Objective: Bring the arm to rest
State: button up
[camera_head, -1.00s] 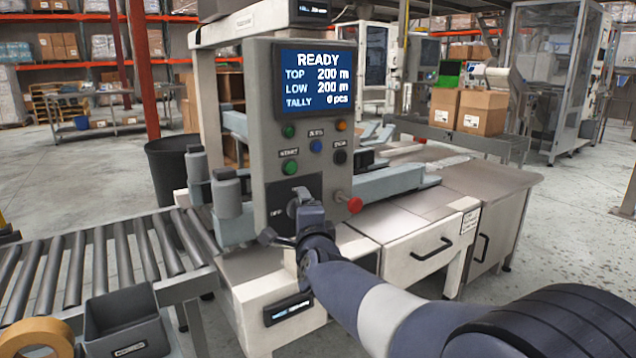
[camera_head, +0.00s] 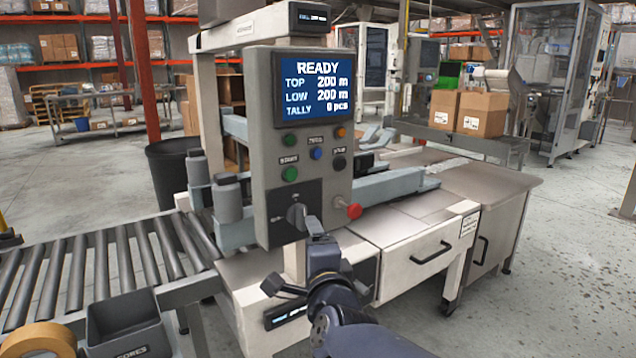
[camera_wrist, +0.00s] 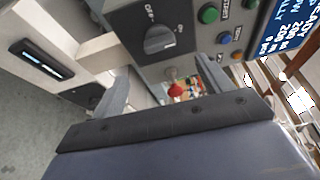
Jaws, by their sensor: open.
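My gripper (camera_head: 294,256) is open and empty in front of the lower part of the grey control panel (camera_head: 262,160). In the wrist view its two fingers (camera_wrist: 162,88) stand apart with nothing between them. My arm reaches in from the bottom edge of the head view.
The screen (camera_head: 315,88) reads READY. A red button (camera_head: 353,211) sticks out right of the knob. The white machine cabinet (camera_head: 415,255) is close below and right. A roller conveyor (camera_head: 95,262) and a dark bin (camera_head: 128,325) are at left. Open floor lies at right.

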aim_at(304, 223)
jog(key=b+x, duration=0.1)
jog(key=x, duration=1)
jog(key=shift+f, duration=0.15)
jog(key=n+t, duration=0.1)
jog(key=n, duration=0.2)
jog(key=shift+d+n+y, duration=0.1)
jog(key=shift+n+y, duration=0.2)
jog(key=shift+n, duration=0.1)
jog(key=n+y, duration=0.1)
jog(key=n, duration=0.1)
jog(key=n+t+p, duration=0.1)
jog(key=n, duration=0.2)
jog(key=shift+f+y, duration=0.1)
jog(key=shift+y, duration=0.3)
jog(key=n+y+p, duration=0.1)
jog(key=n+y, duration=0.1)
jog(key=n, duration=0.2)
jog(key=n+y+p, duration=0.2)
jog(key=n, duration=0.3)
jog(key=n+y+p, duration=0.1)
jog(key=n+y, duration=0.1)
jog(key=n, duration=0.2)
jog(key=shift+w+d+f+n+g+p, duration=0.1)
jog(key=shift+d+n+g+p, duration=0.1)
jog(key=shift+n+g+p, duration=0.15)
